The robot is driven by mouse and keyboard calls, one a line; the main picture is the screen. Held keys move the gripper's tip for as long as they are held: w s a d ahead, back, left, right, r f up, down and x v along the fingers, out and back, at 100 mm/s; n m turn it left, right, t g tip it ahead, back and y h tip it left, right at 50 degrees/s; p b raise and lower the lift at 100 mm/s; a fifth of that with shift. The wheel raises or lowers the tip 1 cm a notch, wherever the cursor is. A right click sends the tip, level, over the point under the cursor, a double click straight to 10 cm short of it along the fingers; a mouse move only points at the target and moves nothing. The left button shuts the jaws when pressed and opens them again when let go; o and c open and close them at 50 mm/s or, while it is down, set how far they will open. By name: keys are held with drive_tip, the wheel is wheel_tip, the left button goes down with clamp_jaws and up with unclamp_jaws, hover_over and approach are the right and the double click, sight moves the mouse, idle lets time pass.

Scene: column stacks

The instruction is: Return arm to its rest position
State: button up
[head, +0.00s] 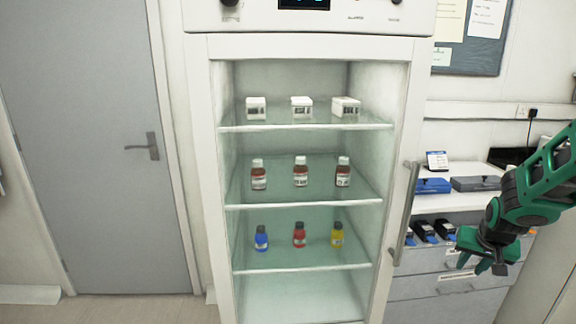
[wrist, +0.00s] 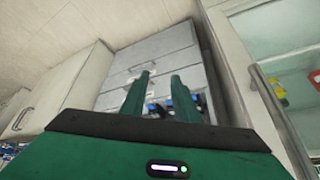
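My green arm (head: 540,185) comes in from the right edge of the head view and is bent downward. My gripper (head: 482,265) hangs in front of the drawer unit, to the right of the cabinet. In the wrist view my gripper (wrist: 160,76) shows two green fingers apart with nothing held between them. The gripper touches nothing that I can see.
The open-fronted white cabinet (head: 198,150) holds white boxes (head: 302,107), brown bottles (head: 300,172) and coloured bottles (head: 299,235) on glass shelves. Its door handle (head: 403,213) is left of my gripper. A counter (head: 450,203) with blue boxes stands behind the arm. The left floor is clear.

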drive_tip(key=s+a+r+g+y, duration=0.1)
drive_tip(key=s+a+r, duration=0.1)
drive_tip(key=s, duration=0.8)
drive_tip(key=s+a+r+g, duration=0.2)
drive_tip(key=s+a+r, duration=0.1)
drive_tip(key=s, duration=0.7)
drive_tip(key=s+a+r+g+y, duration=0.1)
drive_tip(key=s+a+r+g, duration=0.1)
drive_tip(key=s, duration=0.9)
drive_tip(key=shift+a+r+y, duration=0.3)
drive_tip(key=shift+a+r, duration=0.35)
drive_tip(key=shift+a, duration=0.35)
